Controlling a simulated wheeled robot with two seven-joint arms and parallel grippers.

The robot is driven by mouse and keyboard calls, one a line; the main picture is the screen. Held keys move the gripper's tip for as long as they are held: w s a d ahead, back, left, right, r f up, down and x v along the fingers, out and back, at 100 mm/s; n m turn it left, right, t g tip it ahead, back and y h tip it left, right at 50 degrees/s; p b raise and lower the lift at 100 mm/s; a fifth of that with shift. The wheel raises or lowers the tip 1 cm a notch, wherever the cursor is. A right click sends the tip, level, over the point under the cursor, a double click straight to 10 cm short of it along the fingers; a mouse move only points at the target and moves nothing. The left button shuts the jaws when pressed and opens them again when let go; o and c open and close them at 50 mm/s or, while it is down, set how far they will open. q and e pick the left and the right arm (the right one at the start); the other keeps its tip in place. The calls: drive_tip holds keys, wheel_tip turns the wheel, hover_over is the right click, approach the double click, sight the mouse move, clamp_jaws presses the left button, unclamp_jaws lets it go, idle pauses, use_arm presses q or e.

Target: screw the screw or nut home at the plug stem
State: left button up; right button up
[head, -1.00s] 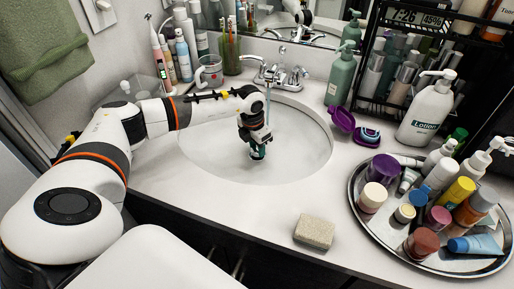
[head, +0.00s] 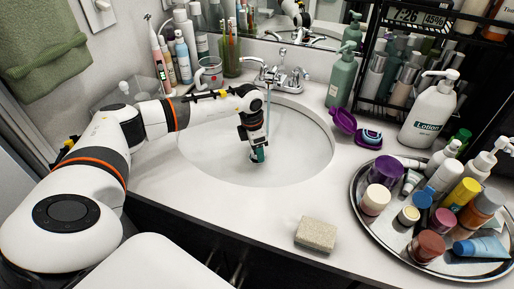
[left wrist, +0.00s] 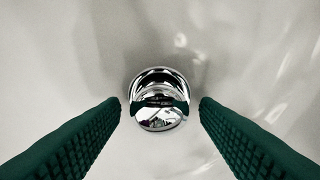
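The chrome plug (left wrist: 160,98) shows in the middle of the left wrist view, a round shiny disc in the basin. In the head view it is mostly hidden under my gripper. My left gripper (head: 258,158) is low inside the white sink basin (head: 310,150). In the left wrist view its two green ridged fingers (left wrist: 160,112) stand open, one on each side of the plug, with clear gaps and nothing between them touching. The plug's stem is not visible. No separate screw or nut shows. My right gripper is not in view.
The faucet (head: 278,75) stands behind the basin, with water or a spout line running down near my wrist. A beige sponge (head: 316,234) lies on the front counter. A silver tray (head: 385,232) of bottles is at right. A purple case (head: 343,121) lies open behind it.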

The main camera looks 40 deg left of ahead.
use_arm(q)
drive_tip(key=shift+o, duration=0.2)
drive_tip(key=shift+r, duration=0.1)
wheel_tip(320, 180, up, 12)
drive_tip(key=s, duration=0.1)
drive_tip(key=shift+a, duration=0.45)
drive_tip(key=shift+s, duration=0.1)
